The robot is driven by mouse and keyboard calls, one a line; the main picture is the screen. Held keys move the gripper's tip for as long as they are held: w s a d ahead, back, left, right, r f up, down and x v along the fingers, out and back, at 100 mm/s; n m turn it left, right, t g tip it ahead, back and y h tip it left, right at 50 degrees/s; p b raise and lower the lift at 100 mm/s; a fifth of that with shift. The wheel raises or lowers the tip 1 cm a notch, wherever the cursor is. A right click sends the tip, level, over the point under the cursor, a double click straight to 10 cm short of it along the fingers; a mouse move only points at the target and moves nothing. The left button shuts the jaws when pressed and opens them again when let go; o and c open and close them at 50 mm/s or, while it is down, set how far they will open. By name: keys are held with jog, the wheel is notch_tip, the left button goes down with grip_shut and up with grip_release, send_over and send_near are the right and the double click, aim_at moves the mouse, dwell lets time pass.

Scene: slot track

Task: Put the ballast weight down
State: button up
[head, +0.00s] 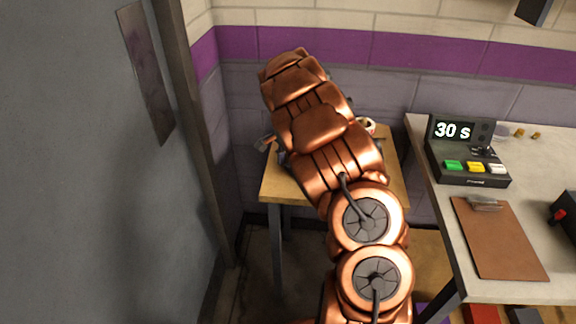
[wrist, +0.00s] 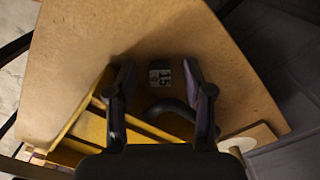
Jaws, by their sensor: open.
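My gripper (wrist: 158,66) is open, with one finger on each side of the weight and a visible gap on both sides. The dark outline of the weight is hard to make out in shadow. In the head view my arm covers the weight and the gripper over the small wooden table (head: 284,188).
A grey bench (head: 424,150) with a timer box (head: 465,150) and a clipboard (head: 497,240) stands right. A grey panel (head: 80,200) is left.

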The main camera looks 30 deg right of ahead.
aim_at(287, 165)
jog(key=c, duration=0.9)
jog(key=shift+c, duration=0.2)
jog(key=shift+r, duration=0.1)
notch_tip(287, 165, up, 10)
jog(key=b, duration=0.2)
jog(key=a+f+n+p, duration=0.2)
jog(key=a+n, duration=0.6)
jog(key=a, duration=0.4)
jog(key=a+f+n+p, duration=0.2)
jog(key=a+n+p, duration=0.1)
jog(key=a+n, duration=0.6)
jog(key=a, duration=0.3)
jog(key=shift+s+f+p, duration=0.2)
jog(key=shift+s+p, duration=0.1)
jog(key=shift+p, duration=0.05)
